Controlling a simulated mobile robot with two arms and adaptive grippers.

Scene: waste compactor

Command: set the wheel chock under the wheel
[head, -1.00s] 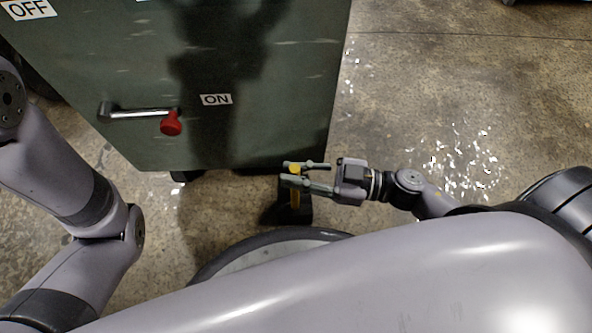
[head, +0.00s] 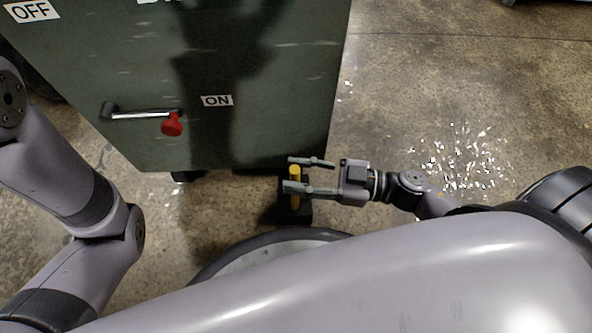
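The wheel chock (head: 304,213) is a dark block with a yellow upright handle (head: 295,173), low on the floor by the lower right corner of the green machine. My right gripper (head: 297,174) comes in from the right with its two fingers apart, one on the far side of the handle and one on the near side. A gap shows between the far finger and the handle. The near finger hides part of the handle. A dark caster wheel (head: 188,176) shows partly under the machine's lower edge, left of the chock. My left arm shows at the left, but its gripper is out of view.
The green machine (head: 255,130) fills the upper left, with a red-knobbed lever (head: 172,124) beside the ON label. Bare concrete floor (head: 450,90) lies open to the right. My own base and arm cover the lower part of the view.

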